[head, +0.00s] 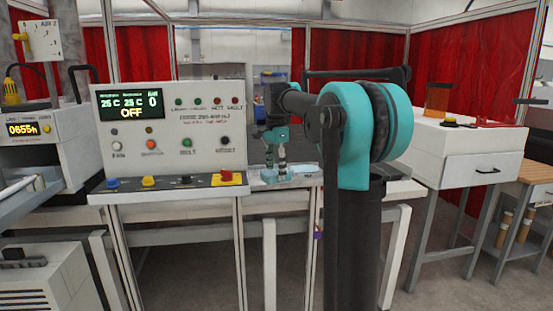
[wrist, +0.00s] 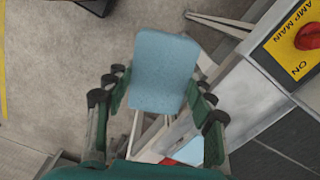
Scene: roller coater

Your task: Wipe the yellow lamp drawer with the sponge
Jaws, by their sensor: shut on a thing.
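My gripper (head: 275,160) is beside the right end of the control console in the head view. In the wrist view my gripper (wrist: 158,105) is shut on a flat light-blue sponge (wrist: 165,70), which sits between the fingers and extends beyond them. I cannot clearly tell which drawer is the yellow lamp drawer. A white cabinet drawer (head: 484,170) with a dark handle shows shut at the right, with an amber block (head: 438,98) on top of the cabinet.
The console (head: 175,130) has a dark display, knobs and a yellow plate (head: 228,178) with a red switch, also at the upper right of the wrist view (wrist: 295,45). A machine with a yellow display (head: 22,129) stands left. Floor shows below the sponge (wrist: 60,60).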

